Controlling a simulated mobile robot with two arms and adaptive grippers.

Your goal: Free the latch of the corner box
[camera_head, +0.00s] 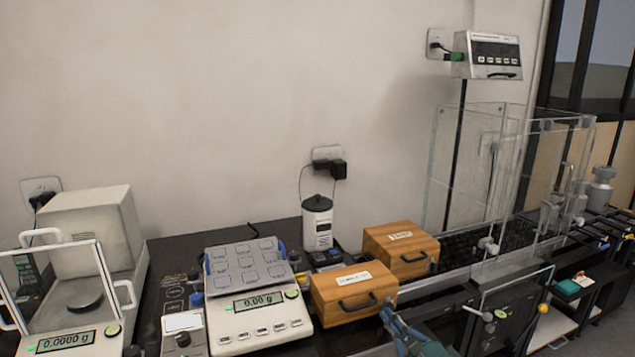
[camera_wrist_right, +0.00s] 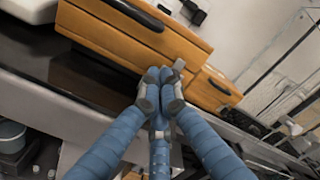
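Two wooden boxes with dark front handles stand on the dark table. The nearer box (camera_head: 353,293) is beside the scale, and the farther box (camera_head: 401,250) is behind it to the right. Both also show in the wrist view, the nearer one (camera_wrist_right: 120,35) at upper left and the farther one (camera_wrist_right: 214,88) at right. My right gripper (camera_head: 386,314) is at the nearer box's right front end. In the wrist view its fingertips (camera_wrist_right: 160,90) are drawn together beside a small grey latch-like piece (camera_wrist_right: 178,65); I cannot tell if they touch it. My left gripper is not in view.
A scale (camera_head: 262,318) with a tiled tray stands left of the nearer box. A white canister (camera_head: 317,222) stands behind. A balance with glass doors (camera_head: 95,230) is at far left. A clear enclosure (camera_head: 470,170) rises at right, close to the farther box.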

